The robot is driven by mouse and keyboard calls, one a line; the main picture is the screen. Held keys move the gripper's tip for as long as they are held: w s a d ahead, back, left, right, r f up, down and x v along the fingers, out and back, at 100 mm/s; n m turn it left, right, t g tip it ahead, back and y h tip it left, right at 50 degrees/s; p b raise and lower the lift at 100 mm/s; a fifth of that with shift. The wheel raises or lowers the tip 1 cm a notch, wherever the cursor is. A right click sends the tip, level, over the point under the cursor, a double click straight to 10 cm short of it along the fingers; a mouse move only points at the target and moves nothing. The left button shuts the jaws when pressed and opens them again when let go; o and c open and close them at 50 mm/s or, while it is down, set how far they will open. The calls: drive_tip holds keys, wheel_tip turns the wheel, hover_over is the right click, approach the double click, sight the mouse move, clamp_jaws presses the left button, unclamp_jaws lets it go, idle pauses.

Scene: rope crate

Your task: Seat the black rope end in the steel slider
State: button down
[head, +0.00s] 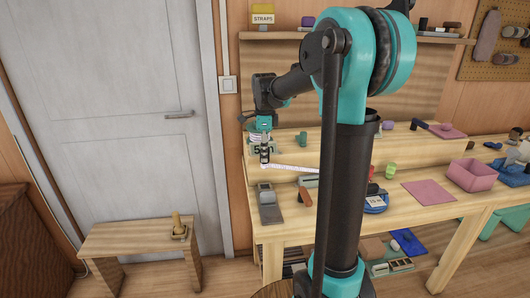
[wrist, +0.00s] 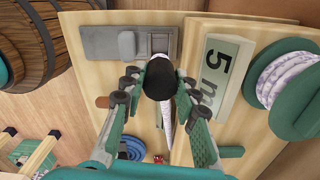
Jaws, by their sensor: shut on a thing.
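My gripper (wrist: 159,84) is shut on the black rope end (wrist: 158,78), which sits between the fingertips in the wrist view. White rope (wrist: 168,120) trails from it toward the bottom of the picture. The grey steel slider (wrist: 106,43) lies on the wooden bench, above and left of the black end in the wrist view, with a squarish recess to its right. The black end appears apart from it, though its height is hard to judge. In the head view my gripper (head: 264,152) is over the bench's left part, behind the slider (head: 269,207).
A green spool of white rope (wrist: 290,78) and a "5 m" block (wrist: 220,75) are right of my gripper in the wrist view. A pink crate (head: 472,177) and pink mat (head: 428,191) lie farther right on the bench. A small stool (head: 140,236) stands at left.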

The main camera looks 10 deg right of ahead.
sight(265, 164)
drive_tip(key=shift+f, duration=0.1)
drive_tip(key=shift+f, duration=2.4)
drive_tip(key=shift+f, duration=0.15)
drive_tip(key=shift+f, duration=1.55)
drive_tip(key=shift+f, duration=1.3)
idle(0.3)
drive_tip(key=c, duration=1.1)
unclamp_jaws()
drive_tip(key=shift+o, duration=0.2)
